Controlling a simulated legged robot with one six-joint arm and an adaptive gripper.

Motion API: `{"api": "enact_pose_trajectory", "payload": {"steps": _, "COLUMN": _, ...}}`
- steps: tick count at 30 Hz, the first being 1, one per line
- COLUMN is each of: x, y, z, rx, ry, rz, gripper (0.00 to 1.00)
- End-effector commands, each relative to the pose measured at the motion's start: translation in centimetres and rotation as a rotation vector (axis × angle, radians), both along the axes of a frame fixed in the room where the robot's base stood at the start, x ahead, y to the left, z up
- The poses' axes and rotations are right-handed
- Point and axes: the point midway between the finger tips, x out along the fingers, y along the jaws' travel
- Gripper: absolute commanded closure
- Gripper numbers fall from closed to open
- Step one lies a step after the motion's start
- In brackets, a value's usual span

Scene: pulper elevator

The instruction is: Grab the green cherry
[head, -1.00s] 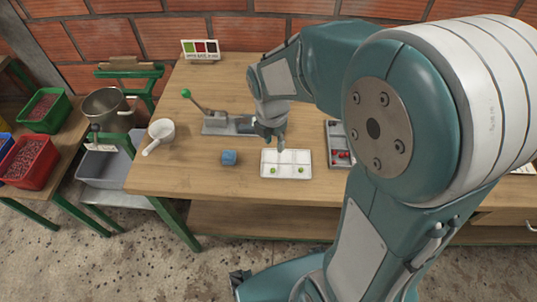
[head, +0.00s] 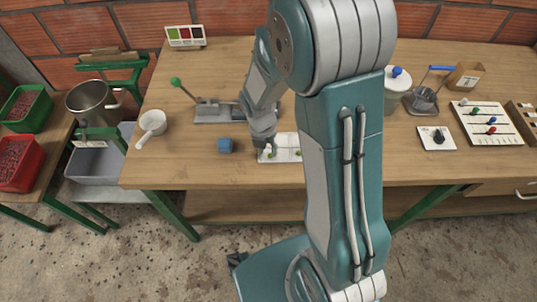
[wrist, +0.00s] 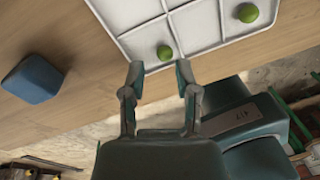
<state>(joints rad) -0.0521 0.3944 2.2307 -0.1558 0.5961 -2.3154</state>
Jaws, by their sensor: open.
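Two small round green cherries lie in the white divided tray (head: 288,142). In the wrist view one green cherry (wrist: 164,52) sits in a compartment by the tray's near edge, just beyond and between my fingertips. The other green cherry (wrist: 248,13) lies farther right in a separate compartment; it also shows in the head view (head: 298,153). My gripper (wrist: 160,73) is open and empty, with its fingertips close to the tray's edge. In the head view my gripper hangs at the tray's left end, and my arm hides the tray's right end.
A blue cube (head: 224,145) sits left of the tray, also at left in the wrist view (wrist: 32,78). A lever device (head: 212,110) stands behind and a white ladle cup (head: 152,124) at left. A board with colored pegs (head: 487,124) lies at right.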

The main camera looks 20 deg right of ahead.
Motion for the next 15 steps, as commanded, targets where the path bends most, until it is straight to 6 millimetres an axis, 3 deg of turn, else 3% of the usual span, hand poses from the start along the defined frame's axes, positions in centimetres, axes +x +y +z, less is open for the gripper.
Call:
{"api": "enact_pose_trajectory", "payload": {"steps": 4, "x": -0.1, "y": -0.3, "z": -1.7, "rx": 0.001, "ry": 0.0, "rz": -0.001, "gripper": 0.6}}
{"api": "enact_pose_trajectory", "payload": {"steps": 11, "x": -0.1, "y": -0.2, "z": -1.9, "rx": 0.0, "ry": -0.001, "rz": -0.001, "gripper": 0.6}}
{"api": "enact_pose_trajectory", "payload": {"steps": 15, "x": -0.1, "y": -0.2, "z": -1.9, "rx": 0.0, "ry": -0.001, "rz": -0.001, "gripper": 0.84}}
